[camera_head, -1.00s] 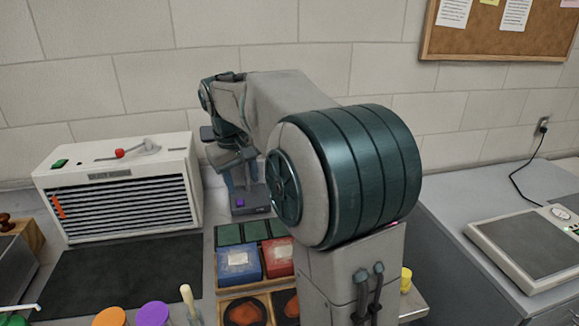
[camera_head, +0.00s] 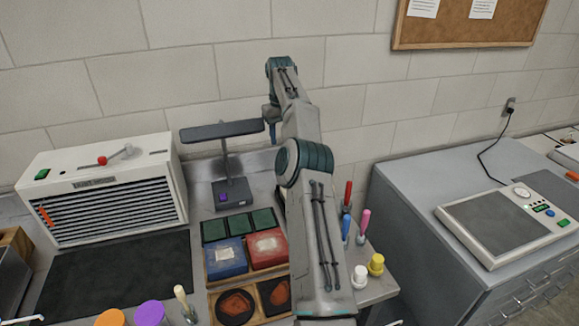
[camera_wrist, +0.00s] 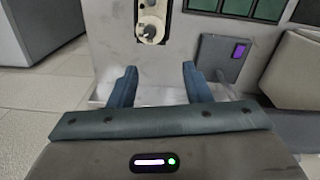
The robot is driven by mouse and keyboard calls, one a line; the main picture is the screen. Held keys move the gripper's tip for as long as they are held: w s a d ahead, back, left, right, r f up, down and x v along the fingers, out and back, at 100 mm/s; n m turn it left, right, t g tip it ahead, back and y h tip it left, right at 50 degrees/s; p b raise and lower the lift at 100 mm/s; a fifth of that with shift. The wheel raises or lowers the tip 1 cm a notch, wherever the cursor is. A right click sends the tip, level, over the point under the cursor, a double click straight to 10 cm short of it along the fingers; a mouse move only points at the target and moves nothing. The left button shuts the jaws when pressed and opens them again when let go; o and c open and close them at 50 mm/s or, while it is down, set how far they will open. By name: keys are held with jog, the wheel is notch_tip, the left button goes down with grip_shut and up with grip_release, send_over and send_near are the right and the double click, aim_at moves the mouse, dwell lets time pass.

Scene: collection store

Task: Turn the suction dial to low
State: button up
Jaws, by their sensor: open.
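The white louvred extractor unit (camera_head: 100,190) stands at the back left of the bench. A green switch (camera_head: 42,174) sits on the same top at the left. My gripper (camera_wrist: 158,85) is open and empty, with clear space between its fingers, above the back right of the bench. It is well to the right of the extractor, and my arm mostly hides it in the head view.
A dark flat-topped stand (camera_head: 222,130) with a purple button stands between extractor and arm. A tray (camera_head: 206,270) of boxes and green tiles lies in front. Upright tools and a white pot (camera_head: 359,277) are right of my arm. A scale (camera_head: 500,222) sits on the right cabinet.

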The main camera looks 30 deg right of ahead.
jog(key=f+b, duration=0.1)
jog(key=f, duration=0.4)
jog(key=d+f+b, duration=0.1)
jog(key=f, duration=0.4)
jog(key=d+f+b, duration=0.1)
jog(key=f+b, duration=0.1)
jog(key=f, duration=0.2)
jog(key=shift+s+d+f, duration=0.1)
jog(key=shift+s+f, duration=0.25)
jog(key=shift+f, duration=0.05)
jog(key=shift+c, duration=0.2)
grip_shut()
